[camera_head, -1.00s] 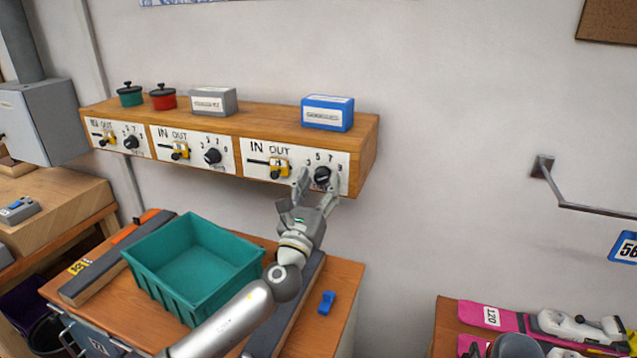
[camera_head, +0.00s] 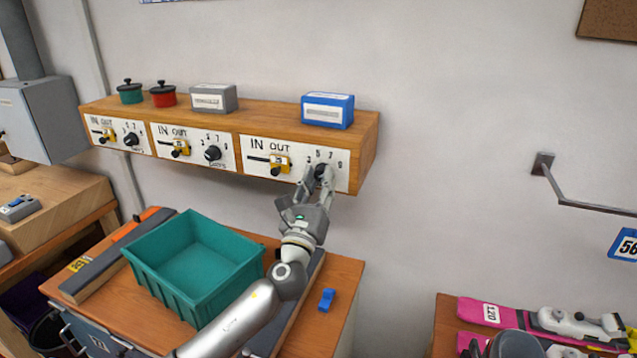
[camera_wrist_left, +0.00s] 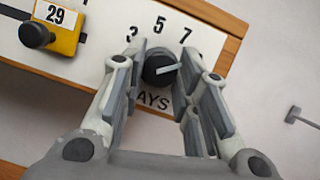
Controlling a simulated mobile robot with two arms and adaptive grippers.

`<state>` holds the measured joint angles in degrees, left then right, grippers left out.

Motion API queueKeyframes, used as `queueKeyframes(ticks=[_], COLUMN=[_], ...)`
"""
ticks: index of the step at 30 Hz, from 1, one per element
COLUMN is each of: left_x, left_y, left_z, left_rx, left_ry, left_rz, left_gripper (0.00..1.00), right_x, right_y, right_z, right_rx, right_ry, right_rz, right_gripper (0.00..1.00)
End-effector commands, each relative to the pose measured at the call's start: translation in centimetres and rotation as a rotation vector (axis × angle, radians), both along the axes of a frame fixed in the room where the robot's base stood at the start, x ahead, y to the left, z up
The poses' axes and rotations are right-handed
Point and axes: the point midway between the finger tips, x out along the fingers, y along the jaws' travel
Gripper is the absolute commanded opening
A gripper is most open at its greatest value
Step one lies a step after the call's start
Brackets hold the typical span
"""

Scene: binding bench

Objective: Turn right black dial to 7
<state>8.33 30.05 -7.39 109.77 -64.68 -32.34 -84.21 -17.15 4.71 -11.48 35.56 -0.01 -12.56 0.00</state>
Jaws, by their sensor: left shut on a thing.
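The right black dial (camera_head: 322,171) is on the rightmost white panel (camera_head: 258,152) of the wooden shelf front. My left gripper (camera_head: 316,177) is shut on it, with a finger at each side. In the left wrist view the dial (camera_wrist_left: 160,68) sits between the fingertips (camera_wrist_left: 160,72). Its white pointer line points right and slightly up, below the printed 7 (camera_wrist_left: 186,36). My right gripper is not in view.
A yellow slider (camera_head: 279,165) is left of the dial on the same panel. Two more panels with black dials (camera_head: 212,154) are farther left. A blue box (camera_head: 328,111) stands on the shelf above. A teal bin (camera_head: 195,265) is on the cabinet below.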

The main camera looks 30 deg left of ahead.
Motion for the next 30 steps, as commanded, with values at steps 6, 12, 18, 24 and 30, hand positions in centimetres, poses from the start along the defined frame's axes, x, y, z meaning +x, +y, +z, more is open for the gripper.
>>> queueKeyframes(ticks=[6, 12, 18, 24, 30], left_x=[0.07, 0.09, 0.11, 0.12, 0.12], left_y=[-0.19, -0.28, -0.39, -0.44, -0.44], left_z=[-0.02, 0.06, 0.17, 0.21, 0.16], left_rx=[-0.164, -0.319, -0.447, -0.530, -0.572], left_ry=[-0.038, -0.076, -0.107, -0.127, -0.135], left_rz=[0.000, 0.000, -0.001, -0.001, -0.001], left_gripper=[0.05, 0.05, 0.05, 0.05, 0.05], right_x=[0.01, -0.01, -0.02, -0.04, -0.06], right_y=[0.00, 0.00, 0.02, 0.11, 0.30], right_z=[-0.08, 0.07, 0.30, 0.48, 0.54], right_rx=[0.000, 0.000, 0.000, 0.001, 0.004], right_ry=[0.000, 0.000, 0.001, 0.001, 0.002], right_rz=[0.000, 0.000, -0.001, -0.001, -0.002], right_gripper=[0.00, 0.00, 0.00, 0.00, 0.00])
